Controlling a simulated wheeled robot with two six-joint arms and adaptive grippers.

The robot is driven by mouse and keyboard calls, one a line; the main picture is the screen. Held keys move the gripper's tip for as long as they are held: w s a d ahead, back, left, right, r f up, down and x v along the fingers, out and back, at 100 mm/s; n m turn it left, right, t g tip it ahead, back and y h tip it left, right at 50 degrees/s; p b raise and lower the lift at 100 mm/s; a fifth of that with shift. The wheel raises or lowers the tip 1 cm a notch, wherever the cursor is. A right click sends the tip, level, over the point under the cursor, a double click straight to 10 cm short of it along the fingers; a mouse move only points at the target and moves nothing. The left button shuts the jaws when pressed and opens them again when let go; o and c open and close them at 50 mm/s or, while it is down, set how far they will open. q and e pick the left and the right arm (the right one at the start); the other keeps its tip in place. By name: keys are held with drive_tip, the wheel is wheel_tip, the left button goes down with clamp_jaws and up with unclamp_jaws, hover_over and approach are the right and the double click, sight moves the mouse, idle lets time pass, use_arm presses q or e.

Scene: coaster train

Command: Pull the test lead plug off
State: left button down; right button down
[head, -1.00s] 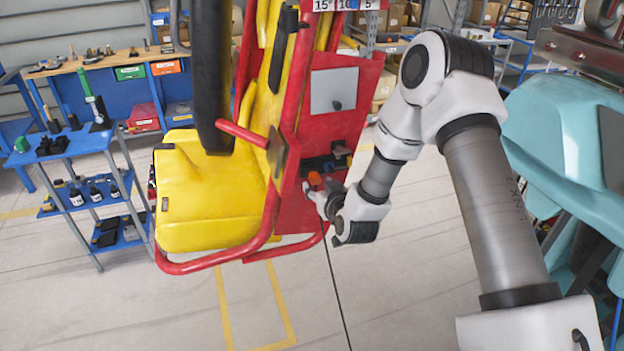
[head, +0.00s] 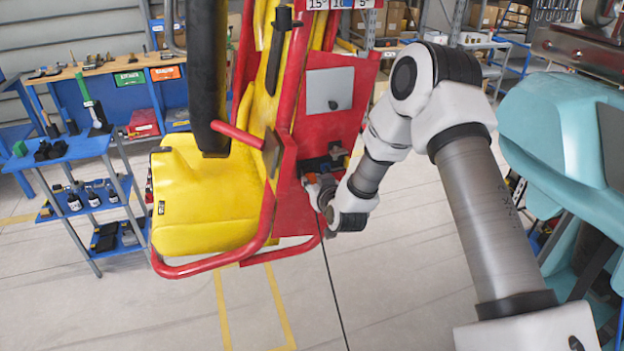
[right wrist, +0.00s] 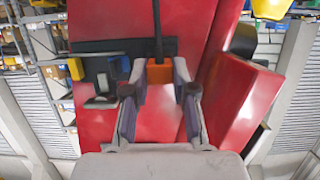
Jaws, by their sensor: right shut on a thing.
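The orange test lead plug (right wrist: 158,98) sits between the two fingers of my right gripper (right wrist: 159,92) in the right wrist view. The fingers are shut on its sides. A thin black lead (right wrist: 157,30) runs from the plug, and in the head view the lead (head: 334,280) hangs to the floor. In the head view my right gripper (head: 318,189) is at the lower part of the red panel (head: 330,110), in front of a dark connector strip (head: 322,164). I cannot tell whether the plug is still seated. My left gripper is not in view.
A yellow seat (head: 205,205) with red tubular bars is left of the panel. A blue trolley (head: 75,148) and a workbench stand further left. A teal body (head: 560,140) is at the right. The floor below the gripper is clear apart from the lead.

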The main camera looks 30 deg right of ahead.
idle(0.3)
drive_tip(key=shift+s+a, duration=0.2)
drive_tip(key=shift+s, duration=0.6)
drive_tip(key=shift+s+a, duration=0.2)
drive_tip(key=shift+s, duration=0.65)
drive_tip(key=shift+s+a, duration=0.2)
drive_tip(key=shift+s, duration=0.6)
